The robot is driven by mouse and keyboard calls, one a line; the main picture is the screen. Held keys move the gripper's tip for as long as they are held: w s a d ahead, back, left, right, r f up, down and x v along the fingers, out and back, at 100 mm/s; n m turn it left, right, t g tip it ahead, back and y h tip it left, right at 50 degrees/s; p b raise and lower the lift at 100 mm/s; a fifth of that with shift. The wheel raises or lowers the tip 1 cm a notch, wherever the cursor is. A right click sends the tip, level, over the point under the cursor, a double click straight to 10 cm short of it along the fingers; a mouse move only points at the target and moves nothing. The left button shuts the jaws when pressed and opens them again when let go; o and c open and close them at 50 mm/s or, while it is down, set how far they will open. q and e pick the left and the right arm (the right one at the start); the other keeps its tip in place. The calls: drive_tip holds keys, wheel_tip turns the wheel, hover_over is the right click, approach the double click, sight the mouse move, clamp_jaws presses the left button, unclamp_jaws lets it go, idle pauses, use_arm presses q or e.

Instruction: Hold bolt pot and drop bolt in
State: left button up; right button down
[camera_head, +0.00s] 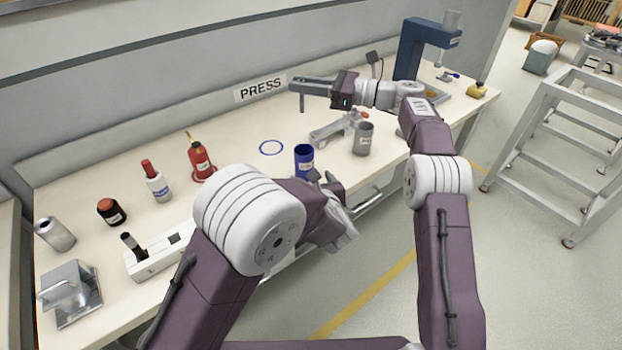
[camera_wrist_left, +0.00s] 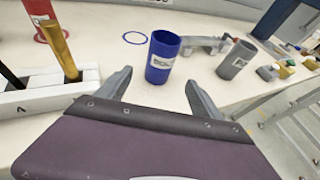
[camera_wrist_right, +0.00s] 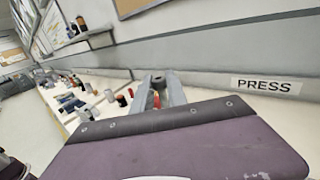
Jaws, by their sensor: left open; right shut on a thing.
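The blue bolt pot (camera_head: 304,161) stands upright on the bench near its front edge, with a white label. It also shows in the left wrist view (camera_wrist_left: 162,57), in line with and just ahead of the gap between the fingertips. My left gripper (camera_wrist_left: 160,82) is open around that gap, not closed on the pot; in the head view it is largely hidden by its arm. My right gripper (camera_head: 299,85) is raised over the back of the bench by the PRESS sign, shut on a grey bolt (camera_head: 302,103) hanging below the fingers. The bolt's dark end (camera_wrist_right: 158,80) shows between the fingertips.
A blue ring mark (camera_head: 271,147) on the bench is empty. A grey pot (camera_head: 363,139) and a grey metal tool (camera_head: 337,130) stand right of the blue pot. A red bottle (camera_head: 201,160) and white block (camera_head: 160,255) are left. A blue press (camera_head: 408,50) stands at the far right.

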sight(306, 168)
use_arm(q)
drive_tip(key=x, duration=1.2)
drive_tip(key=c, duration=1.4)
drive_tip(key=shift+c, duration=0.2)
